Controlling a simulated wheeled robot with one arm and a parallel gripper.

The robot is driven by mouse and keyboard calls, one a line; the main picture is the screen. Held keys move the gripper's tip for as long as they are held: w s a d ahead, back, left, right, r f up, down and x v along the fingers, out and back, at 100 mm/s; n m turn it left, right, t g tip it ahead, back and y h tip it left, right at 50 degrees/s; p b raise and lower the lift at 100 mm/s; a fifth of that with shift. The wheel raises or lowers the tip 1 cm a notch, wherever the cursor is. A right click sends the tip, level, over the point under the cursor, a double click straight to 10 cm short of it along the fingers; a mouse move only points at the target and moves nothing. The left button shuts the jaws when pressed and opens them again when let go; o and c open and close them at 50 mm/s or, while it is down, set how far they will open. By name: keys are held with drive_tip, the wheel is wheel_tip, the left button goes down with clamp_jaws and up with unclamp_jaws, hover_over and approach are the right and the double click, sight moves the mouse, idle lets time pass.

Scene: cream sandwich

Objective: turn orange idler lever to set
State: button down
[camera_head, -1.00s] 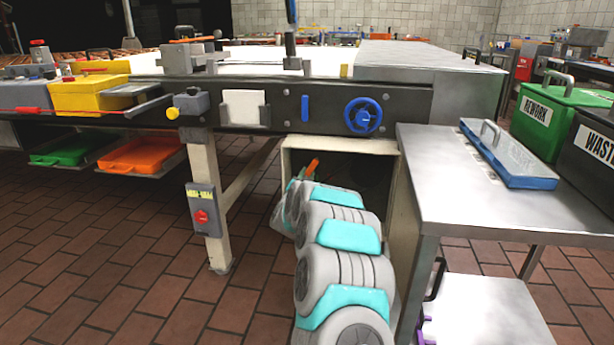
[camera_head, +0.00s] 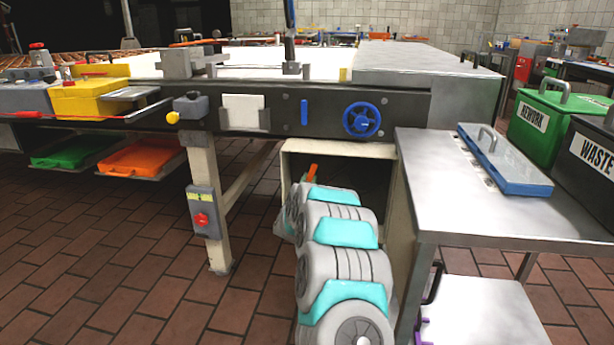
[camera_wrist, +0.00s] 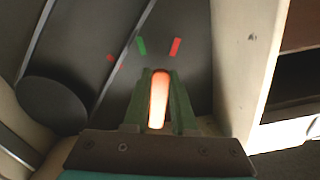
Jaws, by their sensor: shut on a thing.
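The orange idler lever (camera_wrist: 159,98) shows in the wrist view between the two green fingers of my gripper (camera_wrist: 160,110), which is shut on it. In the head view the orange lever (camera_head: 312,170) is a small tip inside the open cream housing under the machine, just beyond the end of my arm. In the wrist view a green mark (camera_wrist: 142,46) and a red mark (camera_wrist: 176,47) are on the dark panel beyond the lever tip. The lever tip points up between them and below them. My gripper is hidden behind my arm in the head view.
The cream housing (camera_head: 340,148) surrounds my arm's end; its wall (camera_wrist: 243,60) is close on the right in the wrist view. A steel table (camera_head: 450,185) stands right of my arm. A machine leg (camera_head: 205,160) with a red switch stands to the left.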

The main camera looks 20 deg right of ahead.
drive_tip(key=shift+s+d+f+n+p, duration=0.1)
drive_tip(key=shift+s+d+n+p, duration=0.2)
drive_tip(key=shift+n+p, duration=0.5)
drive_tip(key=shift+s+d+f+n+p, duration=0.15)
drive_tip(key=shift+d+n+p, duration=0.3)
drive_tip(key=shift+n, duration=0.65)
drive_tip(key=shift+r, duration=0.1)
drive_tip(key=c, duration=0.7)
unclamp_jaws()
drive_tip(key=shift+s+a, duration=0.1)
drive_tip(key=shift+b+v, duration=0.45)
drive_tip(key=shift+v, duration=3.35)
